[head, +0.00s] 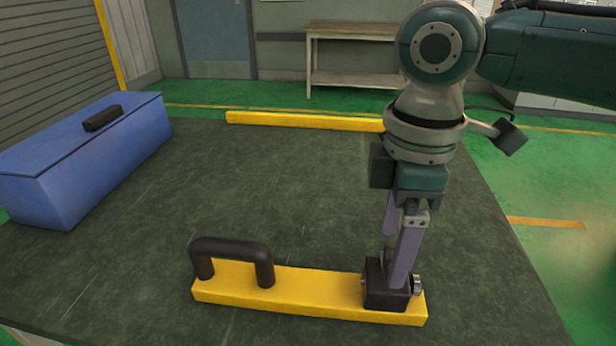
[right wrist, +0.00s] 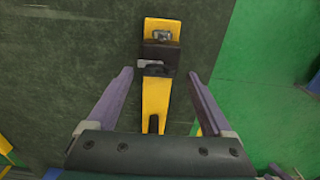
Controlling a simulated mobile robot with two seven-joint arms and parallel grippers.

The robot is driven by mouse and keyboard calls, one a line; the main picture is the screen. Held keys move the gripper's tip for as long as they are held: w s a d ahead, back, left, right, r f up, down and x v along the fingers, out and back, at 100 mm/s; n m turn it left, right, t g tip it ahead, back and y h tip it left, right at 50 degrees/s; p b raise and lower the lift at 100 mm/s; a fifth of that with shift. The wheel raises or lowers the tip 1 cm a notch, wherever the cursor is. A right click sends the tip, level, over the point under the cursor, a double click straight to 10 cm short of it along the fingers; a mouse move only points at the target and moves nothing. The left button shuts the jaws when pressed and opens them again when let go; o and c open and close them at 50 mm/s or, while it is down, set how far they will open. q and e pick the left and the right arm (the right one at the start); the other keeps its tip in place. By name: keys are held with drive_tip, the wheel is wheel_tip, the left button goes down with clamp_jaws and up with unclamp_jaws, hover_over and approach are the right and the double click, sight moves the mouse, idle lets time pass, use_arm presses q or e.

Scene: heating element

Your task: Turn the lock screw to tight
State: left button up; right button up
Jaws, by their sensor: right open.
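A yellow bar (head: 310,288) with a black loop handle (head: 232,250) lies near the front of the dark table. A black block (head: 374,292) sits on its right end. A small silver screw head (head: 417,285), seemingly the lock screw, sticks out of the block's right side. In the right wrist view, metal shows at the block's far end (right wrist: 161,34). My right gripper (head: 394,270) points down at the block, its near finger partly covering it. The right wrist view shows its fingers (right wrist: 160,73) apart on either side of the bar, with nothing between them gripped. My left gripper is out of view.
A blue box (head: 105,165) with a black handle stands at the table's left. A plain yellow bar (head: 300,121) lies along the far edge. The middle of the table is clear. A wooden bench (head: 350,80) stands beyond on the green floor.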

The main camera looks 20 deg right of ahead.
drive_tip(key=shift+f, duration=1)
drive_tip(key=shift+c, duration=0.3)
